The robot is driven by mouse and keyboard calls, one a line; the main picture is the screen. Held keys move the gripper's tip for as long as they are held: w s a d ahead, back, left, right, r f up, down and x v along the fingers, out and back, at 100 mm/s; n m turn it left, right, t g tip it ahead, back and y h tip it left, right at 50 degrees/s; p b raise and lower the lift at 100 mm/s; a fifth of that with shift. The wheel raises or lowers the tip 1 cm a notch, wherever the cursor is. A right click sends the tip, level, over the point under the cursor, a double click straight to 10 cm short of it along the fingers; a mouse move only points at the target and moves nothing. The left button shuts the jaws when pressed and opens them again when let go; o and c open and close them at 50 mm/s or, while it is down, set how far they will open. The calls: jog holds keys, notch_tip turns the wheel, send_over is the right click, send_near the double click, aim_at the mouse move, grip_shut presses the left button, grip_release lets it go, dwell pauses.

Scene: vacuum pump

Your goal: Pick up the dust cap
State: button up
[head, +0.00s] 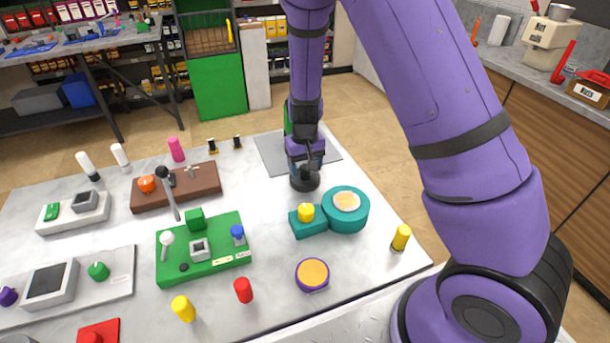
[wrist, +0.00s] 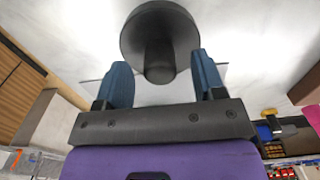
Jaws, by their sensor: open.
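The dust cap appears to be the black round piece (head: 305,184) with a thick stem, standing on the white table near the grey mat. In the wrist view it shows as a wide dark disc (wrist: 160,25) with its stem (wrist: 159,62) pointing toward my gripper. My gripper (head: 305,164) is directly above it, pointing down. In the wrist view my gripper (wrist: 160,66) has its two blue fingers apart, one on each side of the stem. Gaps show between stem and fingers. In the head view the fingers partly hide the stem.
A teal pump (head: 345,209) with a yellow knob (head: 305,212) stands close in front, to the right. A green board (head: 203,258) and a brown block (head: 190,192) are to the left. A purple-rimmed orange disc (head: 312,273) and yellow cylinder (head: 400,238) stand nearer. The grey mat (head: 268,152) looks bare.

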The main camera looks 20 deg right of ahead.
jog(key=shift+f, duration=0.6)
jog(key=c, duration=1)
jog(key=shift+r, duration=0.15)
